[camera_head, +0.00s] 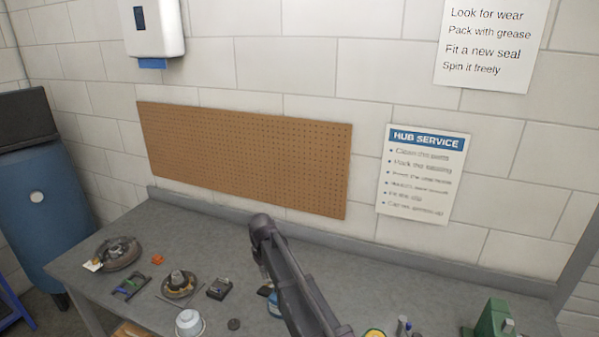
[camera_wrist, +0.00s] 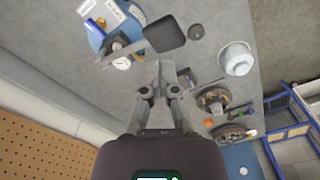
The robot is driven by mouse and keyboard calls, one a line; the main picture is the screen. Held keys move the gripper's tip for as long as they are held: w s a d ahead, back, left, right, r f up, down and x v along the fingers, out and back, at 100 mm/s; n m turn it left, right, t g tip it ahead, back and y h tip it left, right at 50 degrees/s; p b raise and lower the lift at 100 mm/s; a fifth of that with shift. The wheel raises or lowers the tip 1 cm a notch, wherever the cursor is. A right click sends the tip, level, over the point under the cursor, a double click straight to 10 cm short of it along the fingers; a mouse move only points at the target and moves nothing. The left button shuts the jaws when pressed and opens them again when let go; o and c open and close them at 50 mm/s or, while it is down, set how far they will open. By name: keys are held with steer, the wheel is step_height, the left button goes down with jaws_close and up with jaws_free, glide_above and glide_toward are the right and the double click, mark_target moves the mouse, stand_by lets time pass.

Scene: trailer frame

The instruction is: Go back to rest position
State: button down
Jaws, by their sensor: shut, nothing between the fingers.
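My gripper (camera_wrist: 159,68) shows in the wrist view with its two fingers together, shut and empty, above the grey workbench (camera_wrist: 205,65). In the head view my arm reaches over the middle of the bench (camera_head: 330,270), and the fingers cannot be made out there. In the wrist view a black flat square (camera_wrist: 165,35) lies just beyond the fingertips. A white bowl (camera_wrist: 237,58) and a hub with a bearing (camera_wrist: 213,99) lie to the right of the fingers, apart from them.
In the head view, a brake drum (camera_head: 120,252), small orange piece (camera_head: 157,259) and black box (camera_head: 220,288) sit on the bench's left. A green device (camera_head: 493,320) stands at right. Behind are a pegboard (camera_head: 245,158) and wall. A blue tank (camera_head: 40,205) stands left.

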steer(key=s+d+f+m+b, duration=0.2)
steer(key=s+d, duration=0.4)
steer(key=d, duration=0.4)
steer(key=s+d+f+m+b, duration=0.3)
steer(key=s+d+f+b, duration=0.2)
steer(key=d, duration=0.5)
steer(key=s+d+f+m+b, duration=0.3)
steer(key=s+d, duration=0.3)
steer(key=d, duration=0.5)
steer(key=shift+s+f, duration=0.25)
steer(key=shift+s, duration=0.1)
steer(key=c, duration=1.4)
jaws_free()
steer(key=shift+a, duration=0.1)
